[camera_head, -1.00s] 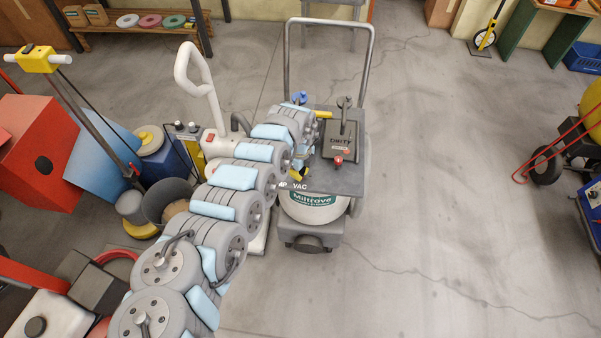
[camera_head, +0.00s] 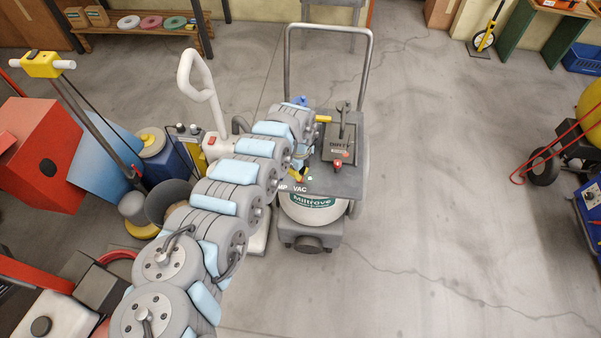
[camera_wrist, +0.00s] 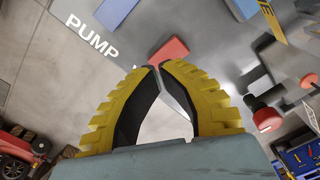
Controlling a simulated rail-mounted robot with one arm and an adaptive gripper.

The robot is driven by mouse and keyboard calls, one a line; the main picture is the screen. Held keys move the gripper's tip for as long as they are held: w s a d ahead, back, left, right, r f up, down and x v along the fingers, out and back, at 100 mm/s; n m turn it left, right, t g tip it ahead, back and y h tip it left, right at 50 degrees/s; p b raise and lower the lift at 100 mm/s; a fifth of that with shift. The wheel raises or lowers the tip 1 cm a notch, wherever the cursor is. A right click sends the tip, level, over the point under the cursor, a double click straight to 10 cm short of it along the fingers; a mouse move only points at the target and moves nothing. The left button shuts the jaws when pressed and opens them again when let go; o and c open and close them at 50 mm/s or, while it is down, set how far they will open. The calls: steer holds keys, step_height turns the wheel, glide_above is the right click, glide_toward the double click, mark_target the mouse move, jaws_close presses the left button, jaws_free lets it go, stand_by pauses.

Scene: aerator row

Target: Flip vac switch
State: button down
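The grey machine (camera_head: 345,185) has a dark top panel with PUMP and VAC lettering (camera_head: 300,189) at its front left edge. In the wrist view the PUMP lettering (camera_wrist: 92,36) is clear, and the lettering after it is mostly behind a finger. A red block (camera_wrist: 169,51), perhaps the vac switch, lies just beyond my fingertips; I cannot tell its position or whether I touch it. A blue block (camera_wrist: 116,10) is above PUMP. My gripper (camera_wrist: 157,67) has yellow ribbed fingers with tips together, holding nothing visible. In the head view it (camera_head: 301,177) is low over the panel near VAC.
A red knob (camera_head: 337,163) stands on the panel right of my gripper, near the dark DIRTY box (camera_head: 340,148). A small pale green spot (camera_head: 310,178) shows beside the gripper. A tall handle frame (camera_head: 288,65) rises behind.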

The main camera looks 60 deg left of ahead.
steer(key=shift+r+p, duration=2.1)
steer(key=shift+r, duration=0.2)
